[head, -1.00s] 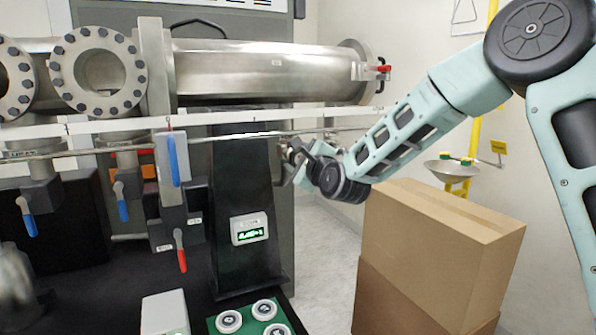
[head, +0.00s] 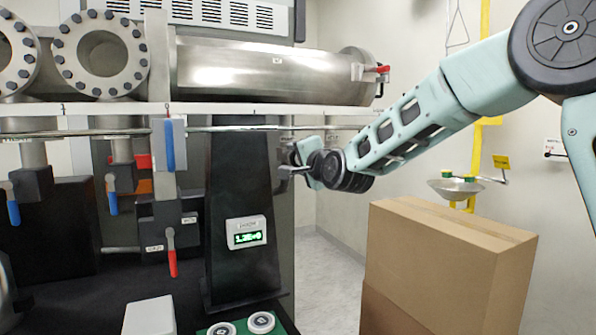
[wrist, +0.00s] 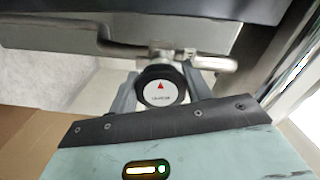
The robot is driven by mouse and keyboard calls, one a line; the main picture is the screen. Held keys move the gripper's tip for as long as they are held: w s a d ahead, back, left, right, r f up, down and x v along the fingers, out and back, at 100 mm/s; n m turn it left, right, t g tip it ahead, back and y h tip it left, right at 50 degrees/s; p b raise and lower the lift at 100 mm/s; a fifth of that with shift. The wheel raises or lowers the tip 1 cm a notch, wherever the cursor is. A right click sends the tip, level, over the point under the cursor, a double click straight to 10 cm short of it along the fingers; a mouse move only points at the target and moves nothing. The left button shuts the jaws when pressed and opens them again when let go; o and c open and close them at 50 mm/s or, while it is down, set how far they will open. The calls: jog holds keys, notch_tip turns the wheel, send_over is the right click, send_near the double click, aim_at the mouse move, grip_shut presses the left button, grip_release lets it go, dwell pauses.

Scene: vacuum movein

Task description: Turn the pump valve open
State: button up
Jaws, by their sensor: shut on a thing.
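In the wrist view a round black knob (wrist: 160,90) has a white face with a red triangle and a small label too blurred to read. It sits between the two fingers of my gripper (wrist: 160,94), which is shut on it. It appears to be the pump valve's knob. In the head view my gripper (head: 290,166) is beside the right edge of the black column (head: 240,195), below the steel cylinder (head: 280,72). The knob itself is hidden there by the gripper and wrist.
Blue levers (head: 170,147) and a red lever (head: 171,255) hang to the left. A small display (head: 247,232) with green digits is on the column. Stacked cardboard boxes (head: 440,245) stand right, below my arm. A wall basin (head: 456,187) is behind them.

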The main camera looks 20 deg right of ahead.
jog(key=n+b, duration=0.1)
jog(key=n, duration=0.1)
jog(key=n+b, duration=0.2)
jog(key=shift+f+n, duration=0.3)
jog(key=shift+f, duration=0.05)
jog(key=n+b, duration=0.2)
jog(key=n, duration=0.1)
jog(key=shift+n, duration=0.3)
jog(key=n+b, duration=0.2)
jog(key=n, duration=0.1)
jog(key=shift+n, duration=0.3)
jog(key=n+b, duration=0.1)
jog(key=n, duration=0.3)
jog(key=shift+d+b, duration=0.2)
jog(key=shift+b, duration=0.1)
jog(key=shift+n, duration=0.3)
jog(key=o, duration=1)
jog(key=shift+r, duration=0.1)
jog(key=shift+c, duration=0.2)
